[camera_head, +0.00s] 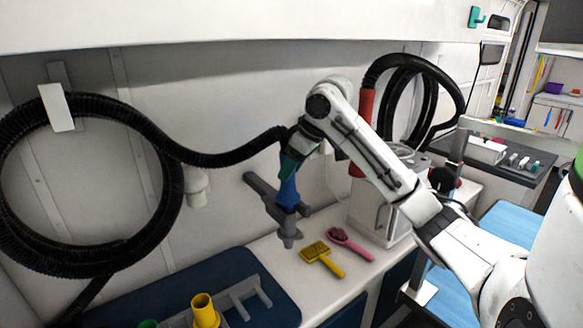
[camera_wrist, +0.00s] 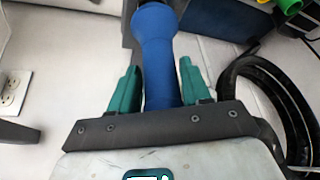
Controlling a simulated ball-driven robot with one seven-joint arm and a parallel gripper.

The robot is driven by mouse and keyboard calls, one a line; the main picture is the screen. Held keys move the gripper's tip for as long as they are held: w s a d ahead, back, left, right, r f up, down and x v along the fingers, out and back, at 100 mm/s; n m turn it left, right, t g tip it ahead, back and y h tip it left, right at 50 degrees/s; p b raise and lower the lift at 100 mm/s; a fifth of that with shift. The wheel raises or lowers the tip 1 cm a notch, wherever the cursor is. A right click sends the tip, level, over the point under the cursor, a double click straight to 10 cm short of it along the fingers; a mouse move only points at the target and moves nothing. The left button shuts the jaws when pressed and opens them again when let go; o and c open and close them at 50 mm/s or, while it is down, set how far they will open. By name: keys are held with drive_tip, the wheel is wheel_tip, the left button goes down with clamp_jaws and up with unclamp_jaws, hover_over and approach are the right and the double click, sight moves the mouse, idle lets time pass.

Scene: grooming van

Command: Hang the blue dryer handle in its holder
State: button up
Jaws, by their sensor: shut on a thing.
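The blue dryer handle (camera_head: 287,190) hangs roughly upright below my gripper (camera_head: 293,153) in the head view, its black hose running off left from its upper end. In the wrist view the handle (camera_wrist: 154,45) lies between the two teal fingers of my gripper (camera_wrist: 158,85), which is shut on it. A grey forked bracket (camera_head: 262,187), apparently the holder, stands out from the wall at the handle's lower part. The handle overlaps it in the head view; I cannot tell whether it is seated or in front. A grey lower end (camera_head: 289,238) shows beneath.
A yellow brush (camera_head: 322,258) and a pink brush (camera_head: 350,243) lie on the white counter below. A white machine (camera_head: 380,205) and a red handle (camera_head: 362,118) are close on the right. A yellow cup (camera_head: 204,309) stands at the front. The coiled black hose (camera_head: 172,195) hangs left.

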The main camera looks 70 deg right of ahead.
drive_tip(key=shift+f, duration=0.1)
drive_tip(key=shift+f, duration=0.5)
drive_tip(key=o, duration=1.2)
drive_tip(key=shift+o, duration=0.5)
drive_tip(key=o, duration=0.4)
